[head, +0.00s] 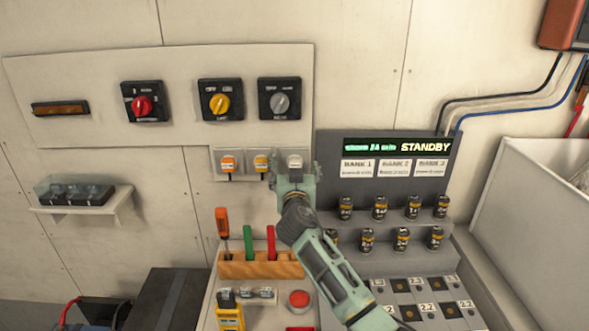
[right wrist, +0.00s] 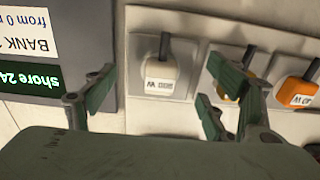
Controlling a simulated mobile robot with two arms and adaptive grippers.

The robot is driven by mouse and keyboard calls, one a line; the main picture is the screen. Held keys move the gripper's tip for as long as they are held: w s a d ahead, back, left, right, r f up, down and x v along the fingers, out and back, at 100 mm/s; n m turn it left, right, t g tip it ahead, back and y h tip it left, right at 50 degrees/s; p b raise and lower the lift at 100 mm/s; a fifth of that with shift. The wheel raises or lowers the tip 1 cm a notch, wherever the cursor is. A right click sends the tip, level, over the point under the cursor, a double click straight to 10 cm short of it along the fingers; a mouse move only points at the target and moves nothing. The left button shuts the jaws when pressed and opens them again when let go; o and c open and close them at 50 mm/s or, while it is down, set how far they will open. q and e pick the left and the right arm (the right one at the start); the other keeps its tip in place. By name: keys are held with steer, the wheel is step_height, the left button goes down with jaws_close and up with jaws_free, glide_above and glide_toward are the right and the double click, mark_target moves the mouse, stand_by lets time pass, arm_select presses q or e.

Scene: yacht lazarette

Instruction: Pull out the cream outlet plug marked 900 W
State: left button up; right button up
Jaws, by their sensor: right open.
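The cream plug (head: 294,161) sits in the rightmost of three outlets on the wall strip. In the right wrist view the cream plug (right wrist: 160,76) is seated in its white outlet plate, with a dark cord and a label too blurred to read surely. My right gripper (head: 296,175) is in front of this outlet and hides part of it. In the wrist view my right gripper (right wrist: 162,84) is open, its fingers on either side of the cream plug with gaps. One finger partly covers the yellow plug (right wrist: 232,90). My left gripper is not in view.
The yellow plug and an orange plug (head: 228,163) sit left of the cream one. A display panel (head: 395,147) reading STANDBY stands close on the right, above several dark cylinders. A wooden tool rack (head: 260,265) is below the outlets, with rotary switches above.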

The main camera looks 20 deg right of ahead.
steer(key=shift+b, duration=0.6)
stand_by(0.8)
jaws_close()
stand_by(0.9)
steer(key=shift+f, duration=0.1)
steer(key=p+v, duration=0.1)
steer(key=v, duration=0.5)
steer(key=shift+p, duration=0.4)
stand_by(0.6)
